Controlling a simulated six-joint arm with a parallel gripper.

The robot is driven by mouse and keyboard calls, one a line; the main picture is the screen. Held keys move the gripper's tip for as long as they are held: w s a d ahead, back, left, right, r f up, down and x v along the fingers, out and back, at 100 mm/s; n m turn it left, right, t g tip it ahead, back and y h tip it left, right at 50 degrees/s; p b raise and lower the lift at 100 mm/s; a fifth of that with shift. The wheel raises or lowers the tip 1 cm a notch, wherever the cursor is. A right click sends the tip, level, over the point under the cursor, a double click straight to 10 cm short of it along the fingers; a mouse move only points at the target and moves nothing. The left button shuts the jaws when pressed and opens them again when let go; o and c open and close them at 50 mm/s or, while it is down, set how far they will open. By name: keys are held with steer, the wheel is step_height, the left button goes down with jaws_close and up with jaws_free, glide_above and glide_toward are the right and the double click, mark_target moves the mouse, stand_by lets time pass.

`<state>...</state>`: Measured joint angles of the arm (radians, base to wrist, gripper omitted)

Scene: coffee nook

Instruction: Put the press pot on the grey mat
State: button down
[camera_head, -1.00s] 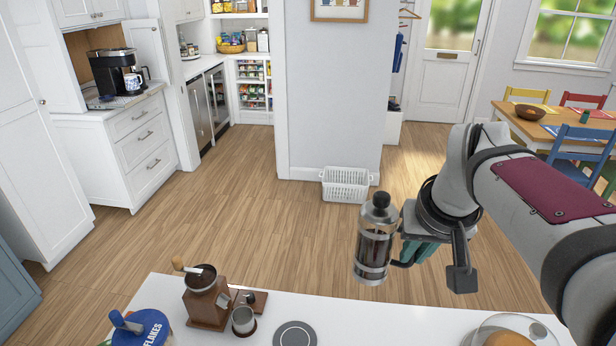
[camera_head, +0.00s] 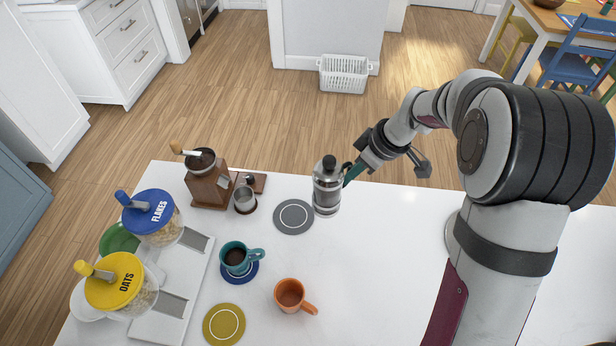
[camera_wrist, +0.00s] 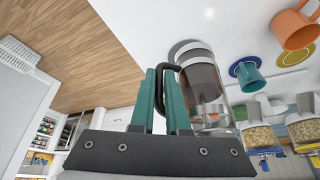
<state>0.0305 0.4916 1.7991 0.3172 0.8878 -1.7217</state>
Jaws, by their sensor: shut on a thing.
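The press pot (camera_head: 327,190), a glass cylinder with dark contents and a black knob, is upright just right of the grey mat (camera_head: 293,216). My gripper (camera_head: 354,172) is shut on its handle from the right. In the wrist view the teal fingers (camera_wrist: 160,100) close around the black handle, and the pot (camera_wrist: 205,85) shows beside them. The mat is a round disc with a white ring, and nothing stands on it. In the wrist view the mat is largely hidden behind the pot. I cannot tell whether the pot touches the counter.
A wooden grinder (camera_head: 207,182) and a metal cup (camera_head: 245,200) stand left of the mat. A teal mug (camera_head: 236,256) sits on a blue mat, an orange mug (camera_head: 290,294) on bare counter. A yellow mat (camera_head: 224,324) is empty. Jars (camera_head: 150,216) stand farther left.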

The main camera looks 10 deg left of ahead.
steer(key=shift+w+a+f, duration=0.3)
steer(key=shift+a+f, duration=1)
steer(key=shift+f, duration=0.15)
steer(key=shift+w+a+f, duration=0.3)
steer(key=shift+a+f, duration=0.95)
steer(key=shift+f, duration=0.15)
steer(key=shift+w+a+f, duration=0.3)
steer(key=shift+a+f, duration=1)
steer(key=shift+f, duration=0.15)
steer(key=shift+f, duration=0.15)
steer(key=c, duration=0.9)
jaws_free()
